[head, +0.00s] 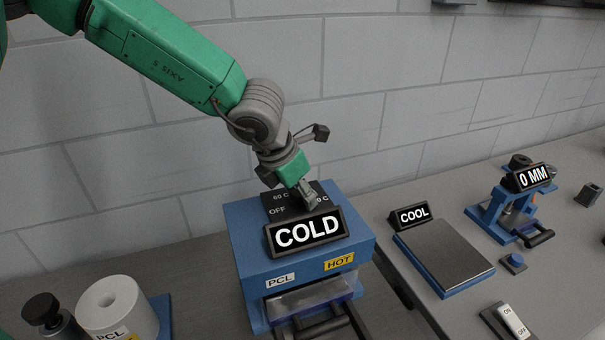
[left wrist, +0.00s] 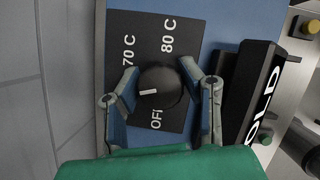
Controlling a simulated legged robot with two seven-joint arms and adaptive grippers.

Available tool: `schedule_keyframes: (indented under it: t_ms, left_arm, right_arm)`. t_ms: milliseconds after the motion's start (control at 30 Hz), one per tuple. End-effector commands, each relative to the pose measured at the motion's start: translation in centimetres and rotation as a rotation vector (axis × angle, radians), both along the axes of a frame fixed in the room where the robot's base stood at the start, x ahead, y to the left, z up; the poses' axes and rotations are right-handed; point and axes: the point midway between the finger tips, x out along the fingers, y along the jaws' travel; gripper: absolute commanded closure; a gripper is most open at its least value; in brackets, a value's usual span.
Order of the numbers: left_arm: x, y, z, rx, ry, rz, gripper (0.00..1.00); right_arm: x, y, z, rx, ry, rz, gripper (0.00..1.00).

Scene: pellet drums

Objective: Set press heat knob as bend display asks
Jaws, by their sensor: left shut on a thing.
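The blue press (head: 305,240) stands on the bench with a black sign reading COLD (head: 307,232) on top. Behind the sign is a black dial plate (left wrist: 125,125). In the left wrist view its labels look like 70 C, 80 C and OFF. My left gripper (left wrist: 160,92) reaches down over the plate, its fingers on either side of the round black knob (left wrist: 158,82), shut on it. The knob's white mark points left in that view, between OFF and 70 C. In the head view the gripper hides the knob. A display (head: 533,178) on the blue bending device reads 0 MM.
A blue-edged plate (head: 443,257) with a COOL sign (head: 410,215) is right of the press. A switch (head: 512,322) and a blue button (head: 513,262) lie farther right. A white PCL drum (head: 118,308) stands at lower left. A grey wall is behind.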

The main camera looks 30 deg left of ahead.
Motion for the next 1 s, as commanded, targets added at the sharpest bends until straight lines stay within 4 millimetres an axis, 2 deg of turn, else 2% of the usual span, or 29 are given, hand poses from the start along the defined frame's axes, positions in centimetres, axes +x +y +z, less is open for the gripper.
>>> schedule_keyframes:
  t_ms: [33,200,1000]
  left_arm:
    - [-0.3,0.1,0.2,-0.002,0.011,-0.04,0.95]
    - [-0.2,0.1,0.0,-0.004,0.009,-0.199,0.95]
    - [0.1,0.2,-0.2,-0.005,0.005,-0.958,0.95]
  right_arm:
    - [0.0,0.0,1.1,0.0,0.0,0.0,1.0]
    - [0.0,0.0,2.2,0.0,0.0,0.0,1.0]
    - [0.0,0.0,2.3,0.0,0.0,0.0,1.0]
